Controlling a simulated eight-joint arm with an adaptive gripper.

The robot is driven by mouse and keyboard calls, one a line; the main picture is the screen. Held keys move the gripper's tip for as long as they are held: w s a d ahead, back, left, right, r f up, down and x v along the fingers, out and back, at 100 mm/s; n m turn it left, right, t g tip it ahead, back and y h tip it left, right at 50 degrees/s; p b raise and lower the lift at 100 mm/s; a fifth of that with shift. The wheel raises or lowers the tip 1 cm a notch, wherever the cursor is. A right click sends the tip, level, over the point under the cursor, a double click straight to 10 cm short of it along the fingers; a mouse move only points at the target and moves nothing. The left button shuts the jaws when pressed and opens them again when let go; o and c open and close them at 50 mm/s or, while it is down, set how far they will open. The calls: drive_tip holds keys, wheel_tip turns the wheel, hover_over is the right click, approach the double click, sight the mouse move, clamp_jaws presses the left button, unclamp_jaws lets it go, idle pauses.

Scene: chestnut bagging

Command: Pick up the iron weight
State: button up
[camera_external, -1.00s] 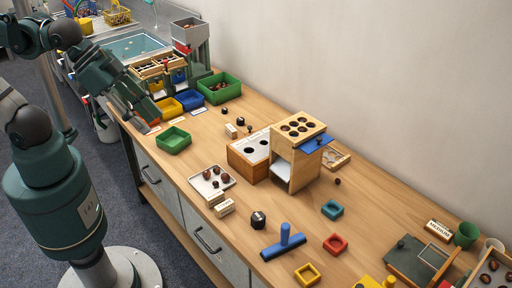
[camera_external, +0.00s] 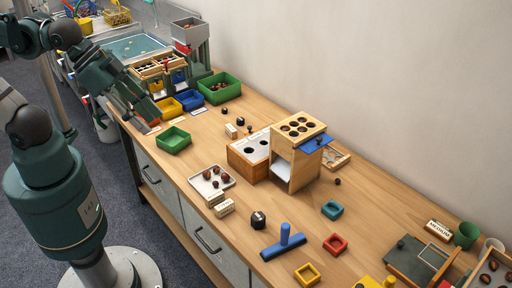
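A black, many-sided block with a small pale mark, which looks like the iron weight (camera_external: 258,220), stands on the wooden worktop left of the blue T-shaped tool. Smaller dark knobbed pieces (camera_external: 240,121) stand farther back near a pale labelled block; I cannot tell whether they are weights too. My gripper (camera_external: 146,124) is at the left, over the worktop's front edge near the green tray, far from the black block. Its fingers are small and dark here, and I cannot tell their opening. I see nothing clearly held in it.
A wooden box with a holed top (camera_external: 302,129) stands mid-table. A white tray of chestnuts (camera_external: 230,183), a green tray (camera_external: 174,140), a blue T-shaped tool (camera_external: 284,242) and small coloured square trays lie around. The worktop around the black block is mostly bare.

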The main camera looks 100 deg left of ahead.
drive_tip(key=o, duration=0.4)
drive_tip(key=shift+w, duration=0.15)
